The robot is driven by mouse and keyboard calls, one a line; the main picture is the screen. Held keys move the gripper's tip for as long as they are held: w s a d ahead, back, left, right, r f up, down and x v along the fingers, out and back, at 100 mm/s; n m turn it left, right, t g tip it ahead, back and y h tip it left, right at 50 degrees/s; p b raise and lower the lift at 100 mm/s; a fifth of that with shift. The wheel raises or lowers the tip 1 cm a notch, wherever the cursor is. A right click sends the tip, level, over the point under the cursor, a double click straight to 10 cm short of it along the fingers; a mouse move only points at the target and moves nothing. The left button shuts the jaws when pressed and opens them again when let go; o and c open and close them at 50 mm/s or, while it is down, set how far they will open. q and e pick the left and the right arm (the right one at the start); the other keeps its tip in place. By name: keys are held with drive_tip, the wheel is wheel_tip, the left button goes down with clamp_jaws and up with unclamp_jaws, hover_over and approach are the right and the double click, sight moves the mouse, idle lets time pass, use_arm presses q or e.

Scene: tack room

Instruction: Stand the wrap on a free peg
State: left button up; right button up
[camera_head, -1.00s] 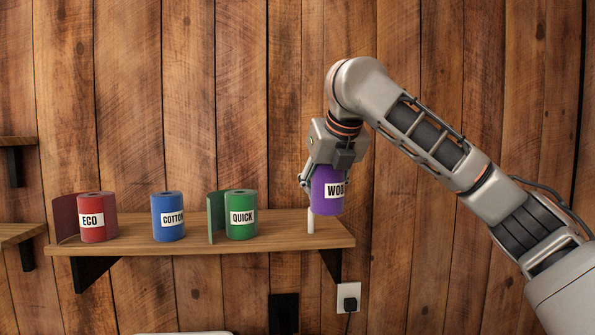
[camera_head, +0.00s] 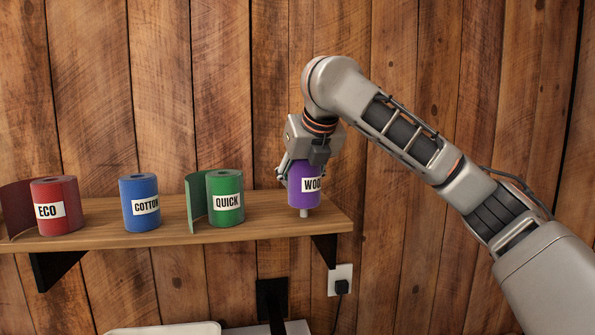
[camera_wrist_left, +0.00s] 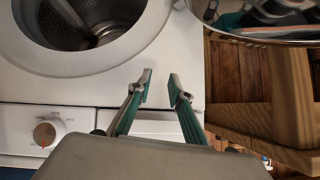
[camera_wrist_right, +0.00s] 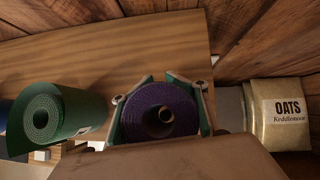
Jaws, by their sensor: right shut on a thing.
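The purple wrap (camera_head: 303,188), with a white label, hangs upright in my right gripper (camera_head: 302,168) at the shelf's right end. The gripper is shut around its upper part. The rest of the peg is hidden, apparently inside the wrap. In the right wrist view the purple roll (camera_wrist_right: 152,104) sits between the fingers, with a pale ring in its core. My left gripper (camera_wrist_left: 159,82) is open and empty in front of a white washing machine.
On the wooden shelf (camera_head: 262,232) stand the red ECO wrap (camera_head: 60,190), blue COTTON wrap (camera_head: 140,190) and green QUICK wrap (camera_head: 226,185), the green one nearest. A plank wall is behind. An oats bag (camera_wrist_right: 288,125) lies beyond the shelf end in the right wrist view.

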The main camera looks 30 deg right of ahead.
sight(304, 179)
drive_tip(key=shift+f, duration=0.75)
drive_tip(key=shift+f, duration=0.55)
idle(1.0)
drive_tip(key=o, duration=1.1)
drive_tip(key=shift+o, duration=0.2)
drive_tip(key=shift+v, duration=5.55)
drive_tip(key=shift+s+f, duration=0.1)
